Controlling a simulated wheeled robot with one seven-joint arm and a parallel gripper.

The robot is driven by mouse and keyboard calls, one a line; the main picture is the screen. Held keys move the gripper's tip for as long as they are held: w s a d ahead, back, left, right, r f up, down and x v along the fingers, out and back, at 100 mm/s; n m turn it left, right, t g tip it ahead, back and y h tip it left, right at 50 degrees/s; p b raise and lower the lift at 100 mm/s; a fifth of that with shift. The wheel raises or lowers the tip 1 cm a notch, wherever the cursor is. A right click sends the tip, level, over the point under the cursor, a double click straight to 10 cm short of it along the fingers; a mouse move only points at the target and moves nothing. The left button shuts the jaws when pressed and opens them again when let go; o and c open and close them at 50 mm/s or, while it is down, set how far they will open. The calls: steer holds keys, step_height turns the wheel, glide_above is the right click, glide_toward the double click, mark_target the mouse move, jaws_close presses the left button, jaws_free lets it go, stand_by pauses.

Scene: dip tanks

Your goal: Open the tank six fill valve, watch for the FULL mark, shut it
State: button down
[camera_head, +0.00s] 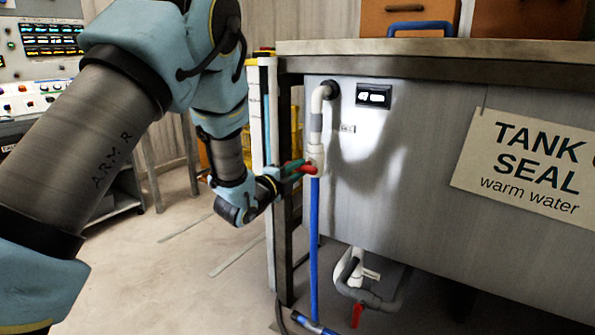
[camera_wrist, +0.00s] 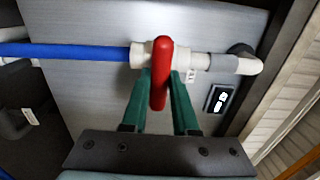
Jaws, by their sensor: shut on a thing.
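The fill valve has a red lever handle (camera_head: 308,169) on a white valve body (camera_head: 317,155) in the pipe at the left of the steel tank (camera_head: 420,145). The handle points crosswise to the pipe; it also shows in the wrist view (camera_wrist: 160,60). My gripper (camera_head: 292,172) has green fingers, one on each side of the handle, shut on it; they show in the wrist view too (camera_wrist: 161,95). A small black panel (camera_head: 373,96) with white lit marks is high on the tank; its marks are too small to read. It also shows in the wrist view (camera_wrist: 218,98).
A blue pipe (camera_head: 314,240) runs down below the valve. A second red handle (camera_head: 357,314) hangs on piping under the tank. A "TANK… SEAL warm water" sign (camera_head: 530,165) is at right, number cut off. A control console (camera_head: 45,75) stands far left. Floor at left is open.

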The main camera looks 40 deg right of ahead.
steer(key=n+b, duration=0.1)
steer(key=n, duration=0.2)
steer(key=shift+f+n+b, duration=0.1)
steer(key=shift+n+b, duration=0.25)
steer(key=shift+n, duration=0.05)
steer(key=n+b, duration=0.1)
steer(key=n, duration=0.9)
steer(key=shift+b, duration=0.4)
steer(key=shift+n, duration=2.1)
steer(key=c, duration=0.7)
jaws_free()
